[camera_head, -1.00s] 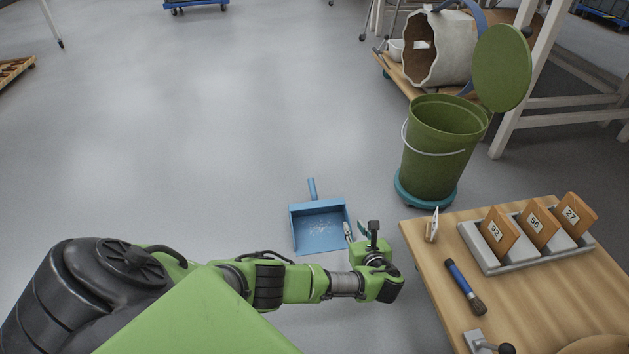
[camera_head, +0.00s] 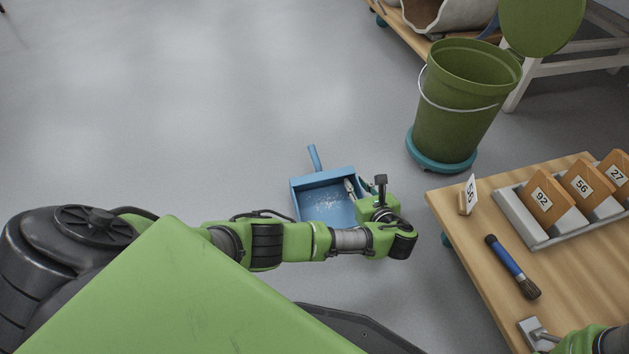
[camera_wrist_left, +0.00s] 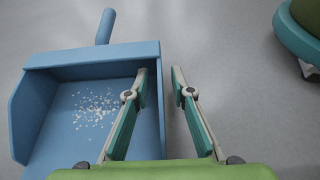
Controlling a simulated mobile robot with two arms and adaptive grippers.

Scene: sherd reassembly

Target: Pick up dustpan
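The blue dustpan (camera_head: 312,207) lies on the grey floor with its handle (camera_head: 314,158) pointing away from me. Pale crumbs (camera_head: 328,203) lie in it. My left gripper (camera_head: 357,187) is at its right side, pointing down. In the left wrist view the dustpan (camera_wrist_left: 90,60) fills the left half. My left gripper (camera_wrist_left: 158,72) is open there, and the dustpan's right wall shows between its two fingers. One finger is over the inside of the pan, the other over the floor outside. I cannot tell whether either touches the wall. My right gripper is not in view.
A green bucket (camera_head: 455,125) stands on a teal base (camera_head: 425,153) behind right of the dustpan. A wooden table (camera_head: 480,265) at right bears a blue brush (camera_head: 512,266) and a grey rack (camera_head: 520,222) with numbered sherds. The floor left of the dustpan is free.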

